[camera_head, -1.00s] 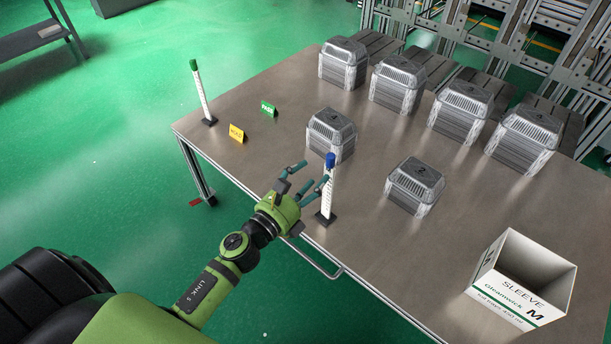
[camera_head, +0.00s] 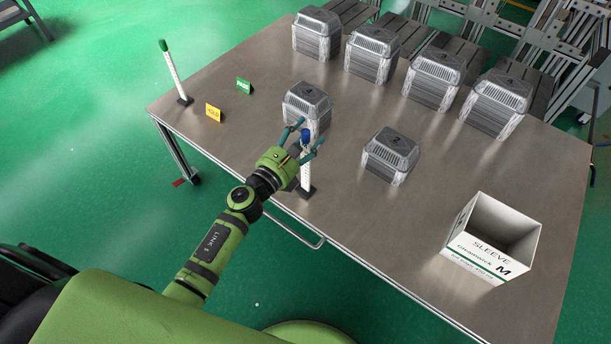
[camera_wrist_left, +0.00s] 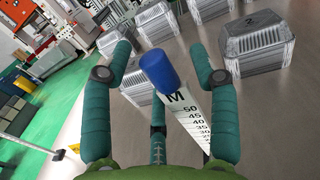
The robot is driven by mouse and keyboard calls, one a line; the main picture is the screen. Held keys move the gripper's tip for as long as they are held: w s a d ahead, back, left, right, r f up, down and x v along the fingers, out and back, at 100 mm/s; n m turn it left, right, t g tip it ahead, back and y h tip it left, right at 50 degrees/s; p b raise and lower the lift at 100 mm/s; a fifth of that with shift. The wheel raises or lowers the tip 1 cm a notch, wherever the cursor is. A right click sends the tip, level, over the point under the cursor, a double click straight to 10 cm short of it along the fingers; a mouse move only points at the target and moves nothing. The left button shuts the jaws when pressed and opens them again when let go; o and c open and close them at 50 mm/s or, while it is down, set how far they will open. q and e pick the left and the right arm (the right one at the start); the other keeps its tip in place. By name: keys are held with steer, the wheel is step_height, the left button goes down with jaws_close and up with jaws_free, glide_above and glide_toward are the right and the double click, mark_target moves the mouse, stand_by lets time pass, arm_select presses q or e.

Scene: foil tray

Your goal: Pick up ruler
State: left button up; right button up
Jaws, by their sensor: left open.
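A white ruler with a blue cap (camera_head: 306,171) stands upright in a small dark base at the table's near edge. In the left wrist view this ruler (camera_wrist_left: 192,115) shows black numbers and an M, and its blue cap (camera_wrist_left: 160,72) is between my fingers. My left gripper (camera_head: 309,133) is open, its fingers spread on either side of the ruler's upper part. In the wrist view, gaps show between the ruler and the outer fingers. A second white ruler with a green cap (camera_head: 173,72) stands in a dark base at the table's left corner. My right gripper is not in view.
Several foil-tray stacks stand on the table (camera_head: 240,140); one stack (camera_head: 307,107) is just behind the ruler, another (camera_head: 391,156) to its right. An open SLEEVE box (camera_head: 480,255) stands at right. Yellow (camera_head: 213,113) and green (camera_head: 243,86) signs stand at left.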

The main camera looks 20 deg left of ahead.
arm_select(q)
jaws_close()
steer(key=shift+r, duration=0.1)
